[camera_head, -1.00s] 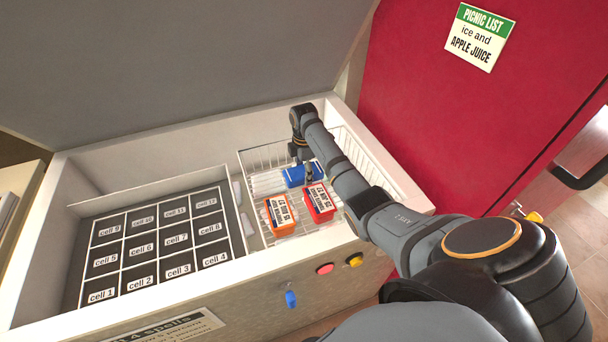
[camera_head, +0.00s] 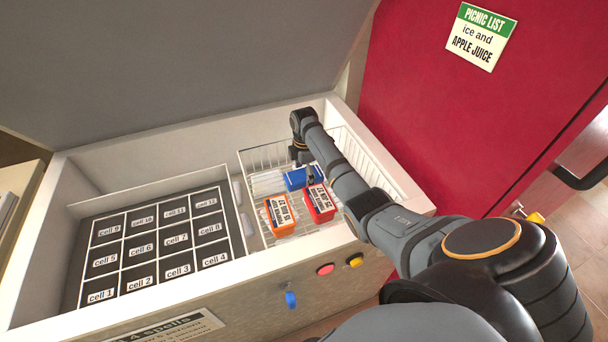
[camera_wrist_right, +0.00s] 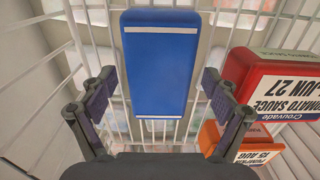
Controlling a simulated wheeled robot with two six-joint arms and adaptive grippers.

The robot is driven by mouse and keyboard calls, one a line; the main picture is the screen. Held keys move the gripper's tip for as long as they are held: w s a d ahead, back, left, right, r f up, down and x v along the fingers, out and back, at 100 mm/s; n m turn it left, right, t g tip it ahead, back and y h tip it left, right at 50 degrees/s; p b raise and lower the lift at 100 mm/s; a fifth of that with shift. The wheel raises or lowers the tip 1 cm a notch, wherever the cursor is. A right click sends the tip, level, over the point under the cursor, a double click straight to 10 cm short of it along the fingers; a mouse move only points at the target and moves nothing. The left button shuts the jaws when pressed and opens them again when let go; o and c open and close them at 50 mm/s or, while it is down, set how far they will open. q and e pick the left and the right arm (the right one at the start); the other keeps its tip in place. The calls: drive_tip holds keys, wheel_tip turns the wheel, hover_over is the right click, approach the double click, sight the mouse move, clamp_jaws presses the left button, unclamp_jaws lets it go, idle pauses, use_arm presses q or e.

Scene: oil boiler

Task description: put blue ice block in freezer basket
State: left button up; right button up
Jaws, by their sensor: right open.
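The blue ice block (camera_head: 296,179) lies in the white wire freezer basket (camera_head: 262,160), behind a red box and an orange box. In the right wrist view the blue block (camera_wrist_right: 160,68) has white stripes near its ends. My right gripper (camera_head: 309,178) is down in the basket at the block, partly hidden by its own arm in the head view. In the right wrist view my right gripper (camera_wrist_right: 158,92) is open, with a finger on each side of the block's near end and gaps between them. My left gripper is not in view.
The red tomato sauce box (camera_head: 319,204) and orange box (camera_head: 280,215) stand close in front; in the wrist view the red box (camera_wrist_right: 280,88) is near the right finger. A dark grid of labelled cells (camera_head: 160,245) lies left, empty. The raised lid (camera_head: 180,60) is behind.

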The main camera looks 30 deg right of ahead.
sight(304, 174)
wheel_tip(304, 174, up, 12)
drive_tip(key=p, duration=0.1)
idle(0.5)
